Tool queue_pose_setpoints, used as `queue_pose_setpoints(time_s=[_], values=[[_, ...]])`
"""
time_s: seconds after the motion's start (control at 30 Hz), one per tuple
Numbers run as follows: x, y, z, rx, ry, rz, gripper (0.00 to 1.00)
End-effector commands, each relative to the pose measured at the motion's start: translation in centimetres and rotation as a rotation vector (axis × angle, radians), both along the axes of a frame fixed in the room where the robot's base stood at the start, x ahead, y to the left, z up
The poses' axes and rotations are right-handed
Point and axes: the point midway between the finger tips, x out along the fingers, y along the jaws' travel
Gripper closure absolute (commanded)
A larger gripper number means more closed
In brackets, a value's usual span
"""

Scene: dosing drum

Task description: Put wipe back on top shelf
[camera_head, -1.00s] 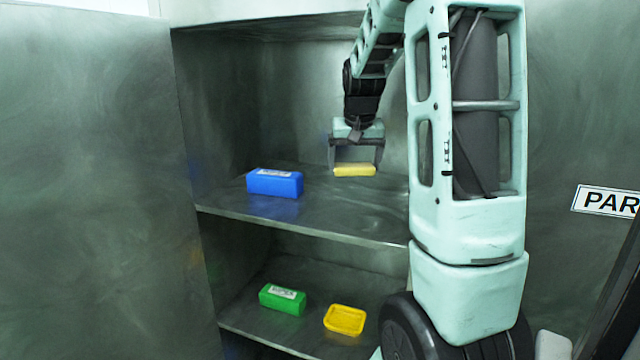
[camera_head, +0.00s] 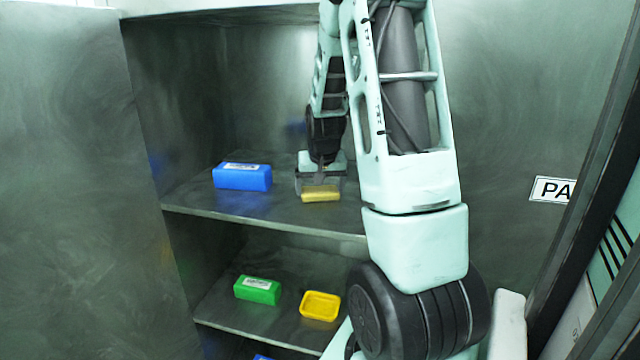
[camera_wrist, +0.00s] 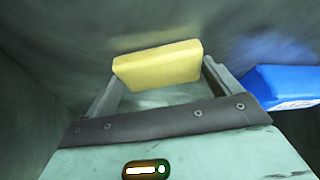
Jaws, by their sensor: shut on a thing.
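The wipe (camera_head: 321,193) is a yellow block, seen in the head view at the upper visible shelf (camera_head: 290,212). My gripper (camera_head: 319,186) is shut on it, one finger at each end. In the wrist view the wipe (camera_wrist: 158,66) sits between the fingertips, its broad face toward the camera. It is low over the shelf, to the right of the blue box; I cannot tell whether it touches the shelf surface.
A blue box (camera_head: 242,177) stands on the same shelf, left of my gripper; it also shows at the right of the wrist view (camera_wrist: 290,86). A green box (camera_head: 257,290) and a yellow tray (camera_head: 320,306) sit on the shelf below. An open door (camera_head: 70,180) stands at left.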

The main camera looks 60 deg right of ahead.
Motion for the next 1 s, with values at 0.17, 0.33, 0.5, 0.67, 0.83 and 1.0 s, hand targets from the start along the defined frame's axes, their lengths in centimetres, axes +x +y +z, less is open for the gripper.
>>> queue_pose_setpoints(time_s=[0.17,0.33,0.5,0.67,0.83,1.0], values=[[0.0,0.0,-0.1,0.000,0.000,0.000,0.28],[0.0,0.0,-0.1,0.000,0.000,0.000,0.00],[0.0,0.0,0.1,0.000,0.000,0.000,0.00],[-0.2,0.4,1.3,-0.004,-0.004,0.001,0.00],[-0.9,1.3,4.1,-0.005,-0.007,0.003,0.00],[-1.8,2.4,7.4,-0.004,-0.006,0.002,0.00]])
